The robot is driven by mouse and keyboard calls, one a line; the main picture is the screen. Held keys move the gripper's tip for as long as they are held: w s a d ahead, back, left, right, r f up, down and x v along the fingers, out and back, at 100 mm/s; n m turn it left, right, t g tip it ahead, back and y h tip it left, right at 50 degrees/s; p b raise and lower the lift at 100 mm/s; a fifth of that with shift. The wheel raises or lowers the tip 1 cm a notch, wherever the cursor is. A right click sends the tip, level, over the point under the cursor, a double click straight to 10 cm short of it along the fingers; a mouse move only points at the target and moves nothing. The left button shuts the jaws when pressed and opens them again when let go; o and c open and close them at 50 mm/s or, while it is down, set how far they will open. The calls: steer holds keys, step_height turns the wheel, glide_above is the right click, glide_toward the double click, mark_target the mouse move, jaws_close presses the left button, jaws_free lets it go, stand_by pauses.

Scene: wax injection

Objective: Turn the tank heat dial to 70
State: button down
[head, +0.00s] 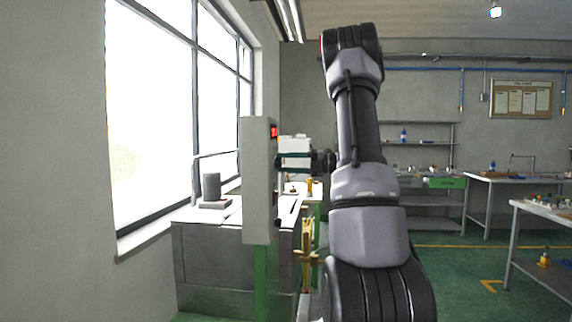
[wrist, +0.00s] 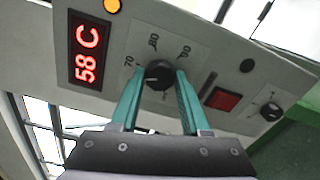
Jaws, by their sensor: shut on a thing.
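The tank heat dial (wrist: 159,76) is a round black knob on the grey control panel (wrist: 215,55). The marks 70, 80 and 90 show around its upper side in the wrist view. A short white pointer line on the knob points left, a little below the 70 mark; its exact setting is hard to tell. The red display (wrist: 87,50) reads 58 C. My gripper (wrist: 159,74) has its two teal fingers on either side of the dial, shut on it. In the head view the panel (head: 257,190) is edge-on, and my gripper (head: 282,161) reaches its face from the right.
An amber lamp (wrist: 112,5), a red switch (wrist: 222,99) and a second small knob (wrist: 271,111) sit on the panel. A metal bench (head: 205,215) stands behind it by the window. Work tables (head: 500,180) and shelves stand at the right, with open green floor between.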

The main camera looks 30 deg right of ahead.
steer(key=shift+m, duration=1.6)
steer(key=shift+c, duration=1.9)
jaws_free()
steer(key=v, duration=1.1)
steer(key=shift+a, duration=0.15)
